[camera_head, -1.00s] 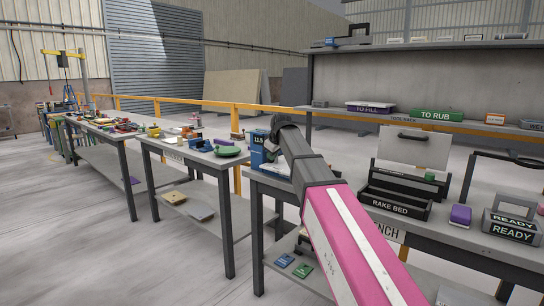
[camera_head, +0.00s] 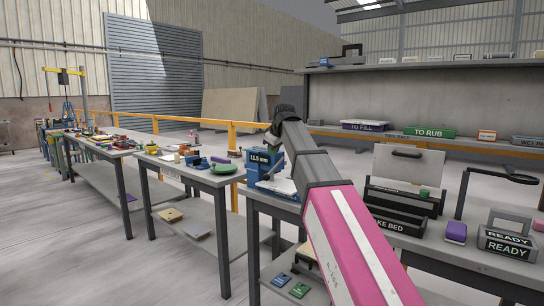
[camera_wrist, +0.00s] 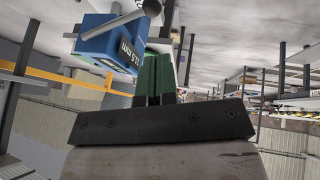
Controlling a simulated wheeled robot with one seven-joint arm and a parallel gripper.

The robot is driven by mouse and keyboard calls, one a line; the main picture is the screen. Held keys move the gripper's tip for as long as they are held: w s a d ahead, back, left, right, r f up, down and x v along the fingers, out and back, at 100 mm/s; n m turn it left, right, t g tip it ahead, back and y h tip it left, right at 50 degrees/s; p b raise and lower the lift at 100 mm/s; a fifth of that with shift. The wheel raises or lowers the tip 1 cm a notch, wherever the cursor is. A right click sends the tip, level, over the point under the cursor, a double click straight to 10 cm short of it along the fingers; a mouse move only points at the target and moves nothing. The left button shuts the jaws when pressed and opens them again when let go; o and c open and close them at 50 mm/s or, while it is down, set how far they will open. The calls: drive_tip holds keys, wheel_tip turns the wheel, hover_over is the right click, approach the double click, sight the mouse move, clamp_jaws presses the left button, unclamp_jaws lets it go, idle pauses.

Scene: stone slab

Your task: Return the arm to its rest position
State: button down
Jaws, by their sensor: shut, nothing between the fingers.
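My arm reaches from the bottom of the head view, with a pink link and dark grey links (camera_head: 318,168) beyond it. Its far dark end is raised beside a blue box (camera_head: 264,162) marked 11.5 mm on the bench (camera_head: 462,258). The fingers cannot be made out in the head view. In the wrist view my gripper (camera_wrist: 157,76) shows as dark and green fingers close together beyond a dark plate, shut and empty. The blue box also shows there (camera_wrist: 108,40), to the left of the fingers. I cannot tell how wide the gap between them is.
The bench also holds a tray marked rake bed (camera_head: 396,222), a purple block (camera_head: 456,232) and a box marked ready (camera_head: 508,246). A shelf with labelled bins (camera_head: 430,132) stands behind. A cluttered side table (camera_head: 218,177) is at left. Open floor lies at far left.

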idle(0.3)
drive_tip(key=s+d+f+m+g+h, duration=0.15)
drive_tip(key=d+f, duration=0.25)
drive_tip(key=f, duration=0.6)
drive_tip(key=s+d+f+m, duration=0.2)
drive_tip(key=d+f, duration=0.1)
drive_tip(key=f, duration=0.6)
drive_tip(key=s+d+f+m+g, duration=0.15)
drive_tip(key=d+f, duration=0.25)
drive_tip(key=f, duration=0.6)
drive_tip(key=s+d+f+m+g, duration=0.1)
drive_tip(key=s+d+f+m, duration=0.2)
drive_tip(key=s+f, duration=0.7)
drive_tip(key=s+d+f+m+g+h, duration=0.1)
drive_tip(key=s+d+f+m, duration=0.2)
drive_tip(key=s+d+f, duration=0.4)
drive_tip(key=s+f, duration=0.3)
drive_tip(key=f, duration=0.4)
drive_tip(key=shift+d+g, duration=0.15)
drive_tip(key=shift+g, duration=0.25)
